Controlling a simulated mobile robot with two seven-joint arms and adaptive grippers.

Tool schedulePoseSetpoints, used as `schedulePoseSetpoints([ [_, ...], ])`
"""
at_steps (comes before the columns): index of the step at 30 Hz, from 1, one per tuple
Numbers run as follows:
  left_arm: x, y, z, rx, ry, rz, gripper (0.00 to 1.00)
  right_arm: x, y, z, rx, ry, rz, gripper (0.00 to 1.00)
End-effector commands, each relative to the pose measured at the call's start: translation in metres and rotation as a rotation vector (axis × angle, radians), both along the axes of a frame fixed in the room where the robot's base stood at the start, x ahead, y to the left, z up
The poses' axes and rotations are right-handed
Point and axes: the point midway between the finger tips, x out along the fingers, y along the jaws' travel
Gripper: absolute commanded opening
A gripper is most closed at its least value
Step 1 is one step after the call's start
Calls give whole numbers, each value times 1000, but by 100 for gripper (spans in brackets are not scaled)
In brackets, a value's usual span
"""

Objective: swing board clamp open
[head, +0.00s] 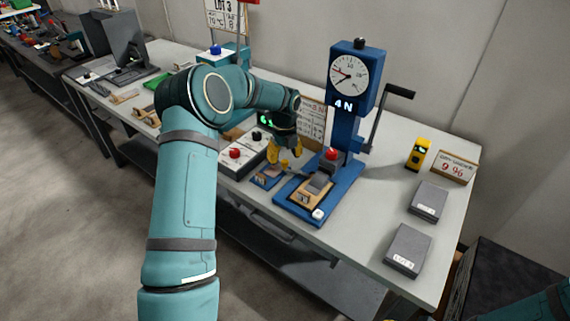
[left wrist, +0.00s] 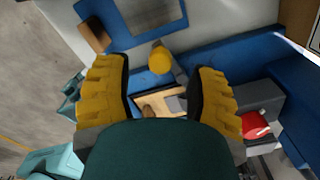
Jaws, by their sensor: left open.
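The blue test stand (head: 345,128) with its round dial stands on the bench, its base (head: 318,208) reaching toward the front edge. A tan board piece (head: 310,196) lies on the base. A small round yellow knob (head: 284,163), seemingly the clamp's handle, shows at the base's left side. It also shows in the left wrist view (left wrist: 160,58), between and just beyond the finger ends. My left gripper (head: 285,152) is open above the knob, yellow fingers pointing down, apart from it as far as I can tell. The clamp's arm is mostly hidden.
A red knob (head: 331,154) and a crank handle (head: 398,92) stick out of the stand. A control box with a red button (head: 235,153) stands left of it. Grey boxes (head: 408,248) and a yellow meter (head: 418,153) lie to the right, with clear bench between.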

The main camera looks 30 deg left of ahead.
Motion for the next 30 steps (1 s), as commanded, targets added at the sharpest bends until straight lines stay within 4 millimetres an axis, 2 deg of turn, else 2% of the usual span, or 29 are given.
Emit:
schedulePoseSetpoints([
  [1, 0, 0, -10, -1, 3, 0, 57, 0, 0, -3, 0, -1, 0, 47],
  [6, 0, 0, -25, -1, 1, 0, 57, 1, 0, -5, 0, -3, -1, 47],
  [17, 0, 0, -30, 0, 0, 0, 57, 1, 0, -5, 0, -4, -1, 47],
  [18, 0, 0, -30, 0, 0, 0, 59, 1, 0, -5, 0, -3, -1, 47],
  [23, 0, 0, -30, 0, 0, -1, 3, 1, 0, -5, 0, -3, -1, 47],
  [24, 0, 0, -30, 0, 0, 0, 0, 1, 0, -5, 0, -3, -1, 47],
  [30, 0, 0, -30, 0, 0, 3, 0, 1, 0, -5, 0, -3, -1, 47],
])
